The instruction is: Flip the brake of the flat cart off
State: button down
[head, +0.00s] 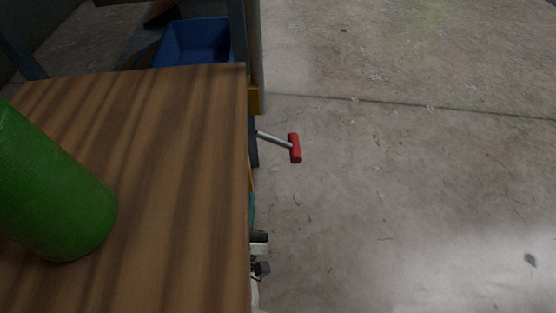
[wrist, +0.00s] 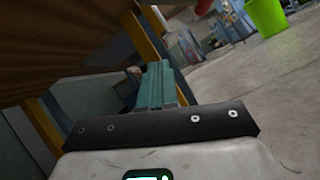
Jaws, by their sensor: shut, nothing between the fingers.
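The flat cart (head: 190,150) has a brown wooden top that fills the left of the head view. Its brake lever (head: 274,140), a metal rod with a red grip (head: 295,148), sticks out to the right past the cart's edge. My gripper (head: 252,204) is mostly hidden by the cart's right edge, nearer to me than the lever and apart from the red grip. In the wrist view the teal fingers of my gripper (wrist: 158,80) are together with nothing between them, beside and below the wooden top (wrist: 60,40). I cannot make out the lever there.
A green turf roll (head: 55,190) lies on the cart top. A blue bin (head: 195,42) is beyond the cart's far edge. The concrete floor (head: 420,180) to the right is clear. In the wrist view a bright green bucket (wrist: 265,15) stands far off.

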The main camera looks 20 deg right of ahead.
aim_at(276, 141)
jog(key=s+m+g+h, duration=0.1)
jog(key=f+m+h, duration=0.1)
jog(key=m, duration=0.1)
jog(key=s+d+f+m+g+h, duration=0.1)
jog(key=m, duration=0.1)
jog(key=shift+s+d+g, duration=0.1)
jog(key=shift+s+g, duration=0.2)
jog(key=shift+s, duration=0.05)
jog(key=s+r+b+x, duration=0.1)
jog(key=s+r+x, duration=0.1)
jog(key=x, duration=1)
jog(key=shift+w+d+r, duration=0.15)
jog(key=shift+w+d, duration=0.15)
jog(key=shift+d, duration=0.35)
jog(key=shift+s+r, duration=0.1)
